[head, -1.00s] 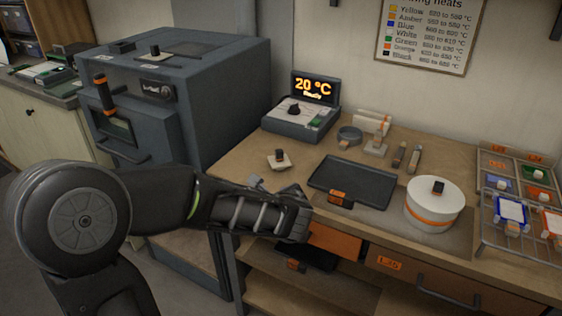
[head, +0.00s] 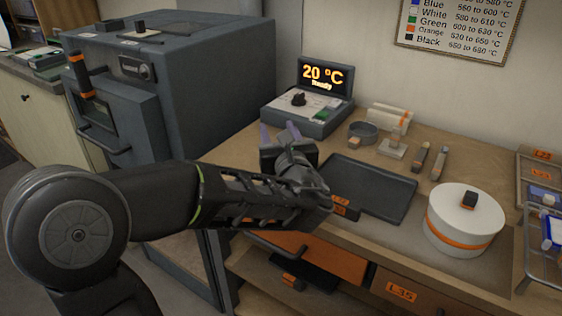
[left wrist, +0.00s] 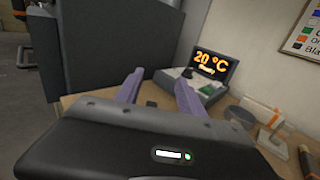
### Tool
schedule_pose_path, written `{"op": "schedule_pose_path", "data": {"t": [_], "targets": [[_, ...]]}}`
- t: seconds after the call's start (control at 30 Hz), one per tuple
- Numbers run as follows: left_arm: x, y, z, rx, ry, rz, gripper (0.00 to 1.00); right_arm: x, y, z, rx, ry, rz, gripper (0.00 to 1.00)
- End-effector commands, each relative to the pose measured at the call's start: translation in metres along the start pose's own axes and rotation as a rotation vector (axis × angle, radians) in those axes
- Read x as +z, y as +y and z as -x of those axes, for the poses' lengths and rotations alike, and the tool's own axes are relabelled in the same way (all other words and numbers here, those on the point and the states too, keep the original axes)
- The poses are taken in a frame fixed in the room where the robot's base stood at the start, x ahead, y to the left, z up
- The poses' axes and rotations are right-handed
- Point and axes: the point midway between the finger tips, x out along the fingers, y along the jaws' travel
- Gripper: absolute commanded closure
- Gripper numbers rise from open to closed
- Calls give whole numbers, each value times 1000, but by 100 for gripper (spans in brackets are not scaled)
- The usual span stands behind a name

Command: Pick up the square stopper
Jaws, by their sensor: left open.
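My left gripper (head: 279,133) is open, its two lavender fingers pointing away over the left part of the bench, in front of the controller. In the left wrist view the fingers (left wrist: 159,90) are apart. A small dark knob (left wrist: 151,104) shows low between them, just above the gripper body; it appears to be the top of the pale square stopper. The rest of the stopper is hidden by the gripper in both current views. I cannot tell how far below the fingers it is. My right gripper is not in view.
A controller reading 20 °C (head: 312,103) stands behind the fingers. A dark tray (head: 375,190), a white lidded pot (head: 462,222), a grey ring (head: 361,133) and a square-based block with a handle (head: 393,147) stand to the right. A large grey kiln (head: 215,75) stands left.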

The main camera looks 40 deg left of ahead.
Motion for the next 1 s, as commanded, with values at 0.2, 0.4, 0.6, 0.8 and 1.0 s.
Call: {"op": "schedule_pose_path", "data": {"t": [0.2, 0.4, 0.6, 0.8, 1.0], "targets": [[1, 0, 0, 0, 1, 0, 55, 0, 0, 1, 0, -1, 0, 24], [-8, 0, 0, 0, 2, -2, 55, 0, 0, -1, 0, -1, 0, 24], [-43, 0, 0, 0, 5, -5, 55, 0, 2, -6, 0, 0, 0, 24], [-80, 0, 0, 0, 4, -3, 55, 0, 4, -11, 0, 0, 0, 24], [-79, 0, -12, 0, 0, 1, 55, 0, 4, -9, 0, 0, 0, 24]]}}
